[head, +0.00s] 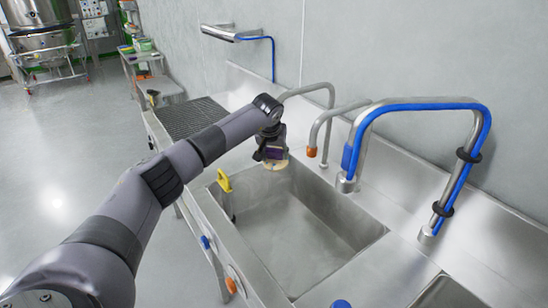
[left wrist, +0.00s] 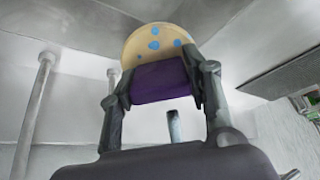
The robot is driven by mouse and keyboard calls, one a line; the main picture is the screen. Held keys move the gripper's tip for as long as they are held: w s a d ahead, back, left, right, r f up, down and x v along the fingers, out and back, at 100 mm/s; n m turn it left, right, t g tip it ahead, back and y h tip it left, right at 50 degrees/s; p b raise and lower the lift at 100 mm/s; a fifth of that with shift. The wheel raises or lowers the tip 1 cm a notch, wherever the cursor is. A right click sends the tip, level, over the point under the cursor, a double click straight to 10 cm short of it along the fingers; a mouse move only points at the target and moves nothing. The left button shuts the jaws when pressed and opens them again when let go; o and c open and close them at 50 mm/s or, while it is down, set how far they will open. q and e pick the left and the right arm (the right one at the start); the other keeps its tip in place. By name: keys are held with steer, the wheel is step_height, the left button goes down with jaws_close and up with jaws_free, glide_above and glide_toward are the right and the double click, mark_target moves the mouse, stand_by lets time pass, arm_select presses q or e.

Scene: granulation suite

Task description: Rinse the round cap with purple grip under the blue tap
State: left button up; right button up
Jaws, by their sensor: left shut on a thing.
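My left gripper (head: 271,146) is shut on the purple grip (head: 273,153) of the round cap (head: 276,165), above the far side of the sink basin. In the left wrist view the gripper (left wrist: 155,85) has its fingers on either side of the purple grip (left wrist: 160,82). The cap's pale yellow disc (left wrist: 150,42) shows light blue spots. The blue tap (head: 410,105) has a blue hose along its bent pipe and a blue end near the basin's back edge. The cap is to its left, apart from it. My right gripper is not in view.
The steel sink basin (head: 300,238) is empty where visible. An orange-tipped tap (head: 312,151) stands between the cap and the blue tap. A plain bent pipe (head: 318,88) rises behind. A yellow-handled thing (head: 224,181) is at the basin's left edge. A ribbed drainboard (head: 190,117) lies beyond.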

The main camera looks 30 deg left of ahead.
arm_select(q)
steer(key=shift+a, duration=0.2)
steer(key=shift+d, duration=0.1)
steer(key=shift+w+d, duration=0.2)
steer(key=shift+d, duration=0.25)
steer(key=shift+s+d+r+p, duration=0.1)
steer(key=shift+s+d+p, duration=0.25)
steer(key=shift+s, duration=0.35)
steer(key=shift+s+d+p, duration=0.2)
steer(key=shift+s+p, duration=0.2)
steer(key=shift+s, duration=0.25)
steer(key=shift+s+d+p, duration=0.15)
steer(key=shift+s+d, duration=0.2)
steer(key=shift+s, duration=0.45)
steer(key=shift+s+d+p, duration=0.2)
steer(key=shift+s+d, duration=0.1)
steer(key=shift+s, duration=0.5)
steer(key=shift+s+d+p, duration=0.15)
steer(key=shift+s+d, duration=0.2)
steer(key=shift+s, duration=0.45)
